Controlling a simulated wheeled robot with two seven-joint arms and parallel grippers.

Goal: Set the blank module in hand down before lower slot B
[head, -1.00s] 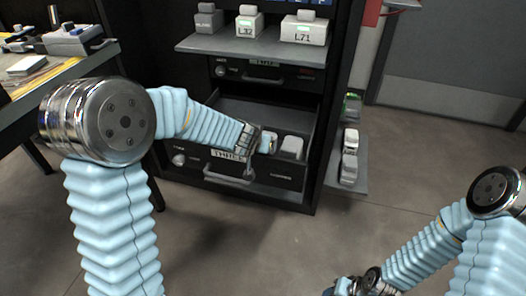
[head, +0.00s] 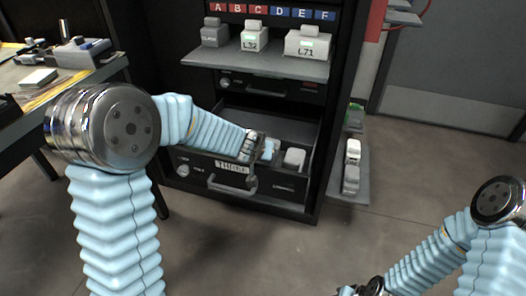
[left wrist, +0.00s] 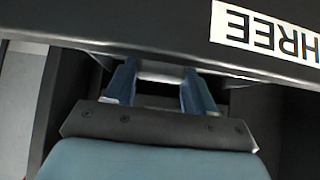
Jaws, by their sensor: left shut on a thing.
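My left gripper (head: 268,150) is over the open drawer, low in the dark cabinet. It is shut on the blank module, mostly hidden by the fingers in the head view. In the left wrist view a pale part of the blank module (left wrist: 162,70) shows between the two blue fingers, beside the drawer front marked THREE. Lower slot B itself is not clearly visible. My right gripper's fingers are cut off at the bottom edge of the head view.
A white module (head: 294,158) stands in the drawer (head: 245,185), right of my left gripper. The shelf above holds a grey module (head: 215,33), one marked L32 (head: 254,40) and one marked L71 (head: 308,43). A workbench (head: 60,95) stands left.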

